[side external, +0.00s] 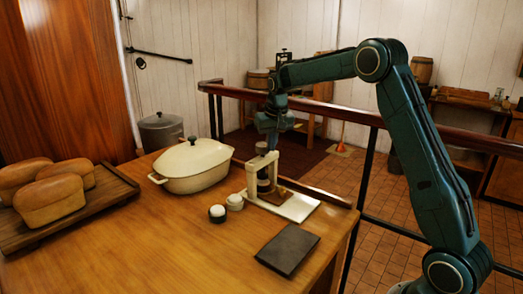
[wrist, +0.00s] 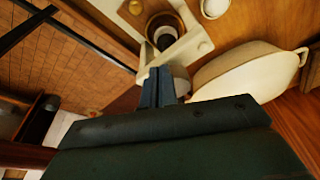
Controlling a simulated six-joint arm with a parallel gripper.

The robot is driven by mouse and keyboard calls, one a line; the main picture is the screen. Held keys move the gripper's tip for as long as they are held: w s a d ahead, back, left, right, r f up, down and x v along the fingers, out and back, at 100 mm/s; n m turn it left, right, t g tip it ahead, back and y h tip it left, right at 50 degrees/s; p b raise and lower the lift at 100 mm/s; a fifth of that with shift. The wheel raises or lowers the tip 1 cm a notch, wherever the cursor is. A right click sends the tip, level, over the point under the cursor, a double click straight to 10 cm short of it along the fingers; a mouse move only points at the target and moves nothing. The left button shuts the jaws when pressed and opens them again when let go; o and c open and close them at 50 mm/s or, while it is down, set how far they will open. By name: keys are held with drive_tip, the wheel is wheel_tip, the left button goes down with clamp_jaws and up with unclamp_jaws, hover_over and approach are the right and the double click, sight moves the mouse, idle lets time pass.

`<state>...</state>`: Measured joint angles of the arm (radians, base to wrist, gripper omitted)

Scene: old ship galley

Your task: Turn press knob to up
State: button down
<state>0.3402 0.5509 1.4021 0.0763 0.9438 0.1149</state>
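The press (side external: 292,205) stands near the right edge of the wooden table, with a pale base and upright and a dark cylinder in its middle. A small grey knob (side external: 262,148) shows at its top. My gripper (side external: 271,144) points down beside the knob; I cannot tell whether they touch. In the wrist view, my gripper's blue fingers (wrist: 158,85) lie together with no clear gap, and nothing shows between them. A grey rounded part (wrist: 181,82), partly hidden behind them, may be the knob. The press's pale frame (wrist: 192,44) and brown ring show beyond the fingertips.
A cream lidded pot (side external: 195,165) stands left of the press. Two small round jars (side external: 217,213) sit in front of the pot. A dark flat slab (side external: 288,249) lies at the front. Bread loaves (side external: 55,200) rest on a wooden board at left. A rail (side external: 340,113) runs behind the table.

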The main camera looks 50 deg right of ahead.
drive_tip(key=shift+s+d, duration=0.1)
drive_tip(key=shift+s, duration=0.05)
drive_tip(key=shift+s, duration=0.2)
idle(0.3)
drive_tip(key=shift+r, duration=0.1)
drive_tip(key=shift+w+d+v, duration=0.1)
drive_tip(key=shift+w+v, duration=0.1)
drive_tip(key=shift+v, duration=0.75)
drive_tip(key=shift+w+d+v, duration=0.15)
drive_tip(key=shift+w+v, duration=0.05)
drive_tip(key=shift+v, duration=0.75)
drive_tip(key=shift+w+d+v, duration=0.1)
drive_tip(key=shift+w+v, duration=0.1)
drive_tip(key=shift+v, duration=0.75)
drive_tip(key=shift+a+r, duration=0.1)
drive_tip(key=shift+r, duration=0.1)
